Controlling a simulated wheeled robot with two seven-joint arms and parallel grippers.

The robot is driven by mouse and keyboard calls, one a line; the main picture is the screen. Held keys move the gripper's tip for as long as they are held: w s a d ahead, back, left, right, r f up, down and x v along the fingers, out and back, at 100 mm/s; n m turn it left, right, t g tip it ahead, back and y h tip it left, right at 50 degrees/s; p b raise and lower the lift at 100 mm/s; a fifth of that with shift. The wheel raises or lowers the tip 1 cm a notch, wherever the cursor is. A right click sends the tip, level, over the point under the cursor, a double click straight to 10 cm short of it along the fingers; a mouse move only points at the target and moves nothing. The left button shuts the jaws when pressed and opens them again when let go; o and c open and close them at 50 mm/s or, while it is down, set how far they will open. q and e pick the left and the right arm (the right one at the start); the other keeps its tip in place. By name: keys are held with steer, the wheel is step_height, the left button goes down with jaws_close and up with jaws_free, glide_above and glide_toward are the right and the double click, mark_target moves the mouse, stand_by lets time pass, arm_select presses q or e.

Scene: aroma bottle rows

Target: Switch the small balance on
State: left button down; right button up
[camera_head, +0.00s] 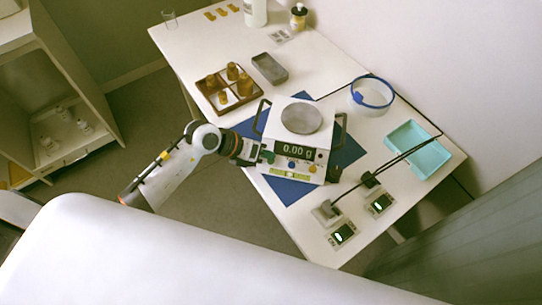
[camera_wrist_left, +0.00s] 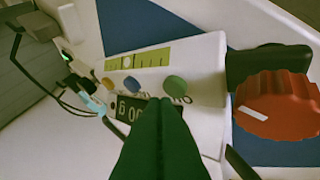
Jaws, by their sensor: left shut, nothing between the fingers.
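A white balance (camera_head: 272,133) with a round grey pan (camera_head: 301,118) stands on a blue mat (camera_head: 291,190). Its display (camera_head: 297,150) is lit and reads 0.00 g. The left wrist view shows its front with an orange button (camera_wrist_left: 107,82), a blue button (camera_wrist_left: 131,85), a green button (camera_wrist_left: 176,85) and a red knob (camera_wrist_left: 278,108). My left gripper (camera_head: 264,157) is at the left of the balance front. Its shut, empty dark green fingers (camera_wrist_left: 163,102) overlap part of the display, with tips close to the green button; contact is unclear. My right gripper is out of view.
Two small units with green lights (camera_head: 343,234) (camera_head: 380,204) and dark cables lie at the table's near right. A teal tray (camera_head: 433,165) and a blue-rimmed round container (camera_head: 372,92) stand right. A brown tray of bottles (camera_head: 213,96) and a grey tray (camera_head: 269,68) are behind.

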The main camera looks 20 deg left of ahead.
arm_select(q)
steer(key=shift+r, duration=0.15)
step_height(320, 180, up, 6)
steer(key=p, duration=0.5)
stand_by(0.5)
